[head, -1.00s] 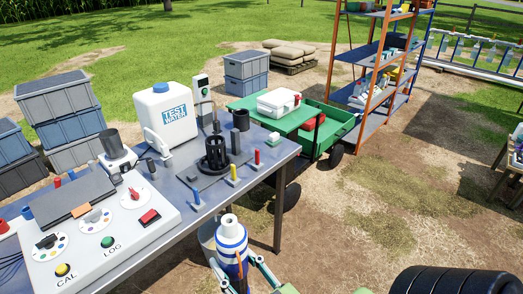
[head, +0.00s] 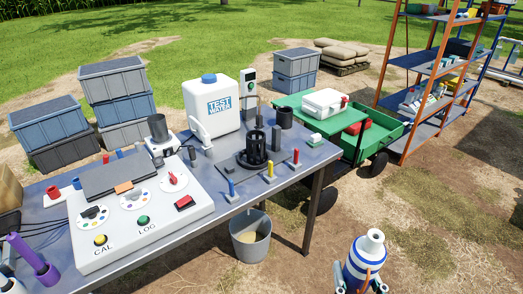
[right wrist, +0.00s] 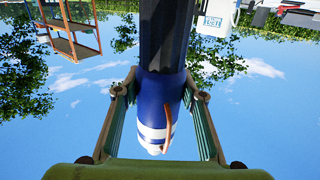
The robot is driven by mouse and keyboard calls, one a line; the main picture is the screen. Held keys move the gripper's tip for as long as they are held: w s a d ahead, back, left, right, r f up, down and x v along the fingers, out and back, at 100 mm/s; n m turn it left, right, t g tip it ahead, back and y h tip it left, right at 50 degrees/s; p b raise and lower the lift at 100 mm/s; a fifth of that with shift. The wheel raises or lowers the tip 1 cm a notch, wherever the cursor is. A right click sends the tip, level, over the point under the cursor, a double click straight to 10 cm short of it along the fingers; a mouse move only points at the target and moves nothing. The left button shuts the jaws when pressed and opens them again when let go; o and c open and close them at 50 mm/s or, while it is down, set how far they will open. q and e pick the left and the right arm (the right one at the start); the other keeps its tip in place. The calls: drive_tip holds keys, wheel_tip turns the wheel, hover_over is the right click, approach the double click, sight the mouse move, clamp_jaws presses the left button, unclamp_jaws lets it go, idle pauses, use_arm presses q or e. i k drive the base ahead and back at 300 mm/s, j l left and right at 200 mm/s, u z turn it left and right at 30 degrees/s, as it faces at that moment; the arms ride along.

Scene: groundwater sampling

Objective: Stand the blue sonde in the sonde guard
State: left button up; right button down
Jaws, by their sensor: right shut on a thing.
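The blue sonde (head: 365,262), with white bands and a white conical top, is at the bottom right of the head view, in front of the table and off it. My right gripper (right wrist: 158,100) is shut around its blue body in the right wrist view, where a dark shaft extends from the blue sonde (right wrist: 155,112). The sonde guard (head: 257,150) appears as a black slotted cage standing on a dark plate on the table's right part. It looks empty; its inside is hard to see. My left gripper is not in view.
Blue, yellow and red pegs (head: 269,173) stand along the table's front edge by the guard. A white water container (head: 211,105) stands behind it, a control panel (head: 140,215) to its left. A bucket (head: 250,240) sits below the table edge.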

sight(256, 158)
drive_tip(key=l+u, duration=0.1)
drive_tip(key=u, duration=0.85)
drive_tip(key=l+u, duration=0.4)
drive_tip(key=k+l+u, duration=0.15)
drive_tip(key=l+u, duration=0.2)
drive_tip(key=k+l+u, duration=0.15)
drive_tip(key=l+u, duration=0.25)
drive_tip(key=k+l, duration=0.3)
drive_tip(key=l, duration=0.15)
drive_tip(key=k+l+u, duration=0.15)
drive_tip(key=k+l, duration=0.2)
